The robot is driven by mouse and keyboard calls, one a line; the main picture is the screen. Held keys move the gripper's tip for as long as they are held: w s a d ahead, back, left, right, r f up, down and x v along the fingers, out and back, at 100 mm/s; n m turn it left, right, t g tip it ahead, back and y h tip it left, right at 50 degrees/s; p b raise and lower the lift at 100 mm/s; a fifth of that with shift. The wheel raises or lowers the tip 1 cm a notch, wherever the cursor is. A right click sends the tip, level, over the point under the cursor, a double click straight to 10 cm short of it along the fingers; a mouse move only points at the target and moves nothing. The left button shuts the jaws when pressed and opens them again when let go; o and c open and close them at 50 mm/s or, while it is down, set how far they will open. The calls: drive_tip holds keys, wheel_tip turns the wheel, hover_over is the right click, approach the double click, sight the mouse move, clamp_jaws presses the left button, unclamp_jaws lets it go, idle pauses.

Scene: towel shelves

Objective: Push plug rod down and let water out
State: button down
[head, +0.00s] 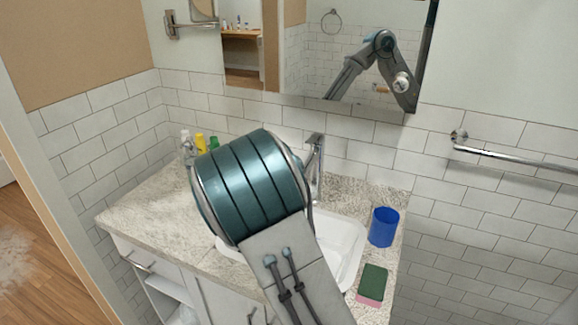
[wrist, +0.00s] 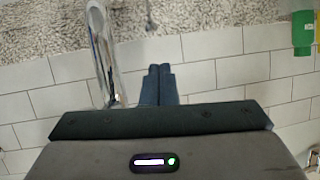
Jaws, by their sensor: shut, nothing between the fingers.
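The chrome faucet (head: 316,165) stands at the back of the white sink (head: 348,245), whose left part is hidden by my arm. In the wrist view the faucet (wrist: 104,55) is on the left, beside my gripper. My gripper (wrist: 158,70) has its two dark fingers together and empty. A small thin grey thing (wrist: 150,24), perhaps the plug rod, shows just beyond the fingertips against the speckled counter; contact cannot be made out. In the head view my arm hides the gripper, the rod and the drain. No water can be made out.
A blue cup (head: 384,227) and a green-and-pink sponge (head: 372,284) sit on the counter right of the sink. Bottles (head: 200,143) stand at the back left; a green one (wrist: 302,32) shows in the wrist view. A tiled wall and mirror (head: 330,50) are close behind.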

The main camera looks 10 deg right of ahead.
drive_tip(key=shift+w+d+f+m+h+p, duration=0.2)
drive_tip(key=shift+w+d+f+h, duration=0.25)
drive_tip(key=shift+w+d+f, duration=0.75)
drive_tip(key=shift+w+d+f+m+h+p, duration=0.1)
drive_tip(key=shift+w+d+f+h+p, duration=0.35)
drive_tip(key=shift+w, duration=1.3)
drive_tip(key=shift+w+d+f+m+h+p, duration=0.15)
drive_tip(key=shift+w+d+f+h, duration=0.5)
drive_tip(key=shift+w, duration=0.85)
drive_tip(key=shift+d, duration=0.3)
wheel_tip(320, 180, down, 3)
drive_tip(key=shift+f+b, duration=0.1)
drive_tip(key=shift+b, duration=0.9)
drive_tip(key=shift+s, duration=0.1)
